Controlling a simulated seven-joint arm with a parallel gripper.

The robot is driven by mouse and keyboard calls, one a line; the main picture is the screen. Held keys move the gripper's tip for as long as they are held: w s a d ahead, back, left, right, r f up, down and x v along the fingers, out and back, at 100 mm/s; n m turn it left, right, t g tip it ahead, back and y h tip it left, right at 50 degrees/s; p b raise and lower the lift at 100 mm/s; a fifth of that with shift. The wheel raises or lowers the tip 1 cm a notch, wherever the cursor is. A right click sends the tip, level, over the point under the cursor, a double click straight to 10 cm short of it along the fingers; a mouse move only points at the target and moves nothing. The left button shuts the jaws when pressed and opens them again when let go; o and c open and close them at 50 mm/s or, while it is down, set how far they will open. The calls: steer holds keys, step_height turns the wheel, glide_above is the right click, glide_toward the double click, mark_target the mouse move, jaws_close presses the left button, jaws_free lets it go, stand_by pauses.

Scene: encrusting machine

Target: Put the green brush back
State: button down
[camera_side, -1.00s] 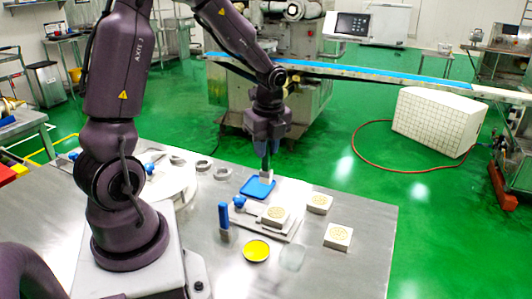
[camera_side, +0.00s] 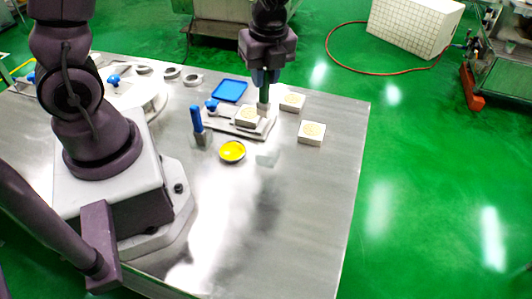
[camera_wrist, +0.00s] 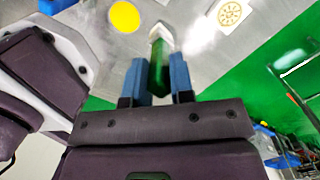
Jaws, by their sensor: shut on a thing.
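The green brush (camera_side: 264,97) hangs upright, pale bristle end down, from my gripper (camera_side: 266,78). Its end is close beside a patterned cake (camera_side: 247,117) on the grey plate (camera_side: 262,132); whether it touches anything I cannot tell. In the wrist view the green handle (camera_wrist: 158,65) is between the two blue fingers of my gripper (camera_wrist: 159,75). A small clear holder (camera_side: 268,159) stands empty in front of the plate. A blue brush (camera_side: 196,120) stands upright in a grey holder (camera_side: 202,139) at the left.
A bowl of yellow liquid (camera_side: 232,152) stands between the blue brush and the clear holder. A blue tray (camera_side: 229,90) lies behind the plate. Two more cakes (camera_side: 292,102) (camera_side: 311,133) lie to the right. The front of the steel table (camera_side: 290,215) is bare.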

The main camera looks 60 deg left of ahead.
mark_target(267, 98)
steer(key=d, duration=0.1)
steer(key=s+d+f+n, duration=0.1)
steer(key=d, duration=0.1)
steer(key=d+n, duration=0.1)
steer(key=shift+s+d+f, duration=0.15)
steer(key=shift+s+f, duration=0.1)
steer(key=shift+f, duration=0.45)
step_height(267, 98, down, 7)
steer(key=shift+n, duration=0.3)
steer(key=shift+f, duration=0.2)
steer(key=c, duration=1)
jaws_free()
